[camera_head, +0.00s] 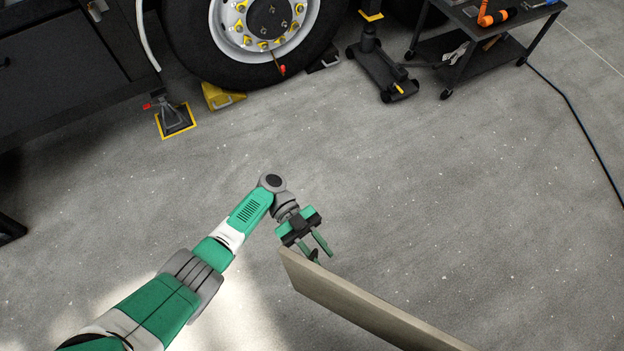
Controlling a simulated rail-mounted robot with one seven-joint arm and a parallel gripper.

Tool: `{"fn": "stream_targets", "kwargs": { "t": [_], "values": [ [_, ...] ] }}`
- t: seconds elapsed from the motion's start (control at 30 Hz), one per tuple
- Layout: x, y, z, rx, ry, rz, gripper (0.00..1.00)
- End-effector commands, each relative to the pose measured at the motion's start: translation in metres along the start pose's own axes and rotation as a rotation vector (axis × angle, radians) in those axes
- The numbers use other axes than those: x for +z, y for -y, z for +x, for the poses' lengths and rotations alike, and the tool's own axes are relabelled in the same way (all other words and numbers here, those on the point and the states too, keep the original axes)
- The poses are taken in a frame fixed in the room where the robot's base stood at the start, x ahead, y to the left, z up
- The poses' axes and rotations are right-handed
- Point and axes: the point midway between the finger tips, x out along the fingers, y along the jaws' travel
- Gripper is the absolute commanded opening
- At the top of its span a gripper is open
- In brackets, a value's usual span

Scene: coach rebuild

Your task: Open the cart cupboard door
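A long beige panel (370,311) runs from the middle of the view to the bottom edge, seen from above on its narrow edge. It may be the cart cupboard door, but I cannot tell for sure; no handle or cupboard shows. My gripper (322,257) is just beyond the panel's upper left end, with its two green fingers spread apart and pointing down to the right. Bare floor shows between the fingers. The nearer finger is close to the panel's far side; I cannot tell whether it touches.
A black trolley (487,47) with tools stands at the upper right, beside a floor jack (380,68). A large wheel (262,28), a yellow chock (221,96) and a jack stand (174,118) are along the coach. A cable crosses the right floor. The middle floor is clear.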

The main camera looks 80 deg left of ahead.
Motion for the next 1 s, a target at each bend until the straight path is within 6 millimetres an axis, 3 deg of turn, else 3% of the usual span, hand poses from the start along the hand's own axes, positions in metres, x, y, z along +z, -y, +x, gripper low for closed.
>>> {"fn": "stream_targets", "kwargs": {
  "t": [0.03, 0.2, 0.47, 0.6, 0.73, 0.87, 1.0],
  "values": [
    [-0.007, -0.008, 0.001, -0.003, -0.001, -0.003, 0.25],
    [-0.003, -0.022, 0.005, 0.000, 0.001, -0.001, 0.25],
    [-0.001, -0.023, 0.005, 0.000, 0.001, 0.000, 0.25],
    [-0.001, -0.023, 0.005, 0.000, 0.001, 0.000, 0.00],
    [-0.001, -0.023, 0.005, 0.000, 0.001, 0.000, 0.00],
    [-0.007, -0.026, -0.012, -0.051, 0.080, -0.063, 0.00],
    [0.000, -0.031, -0.038, -0.130, 0.209, -0.147, 0.00]
  ]
}}
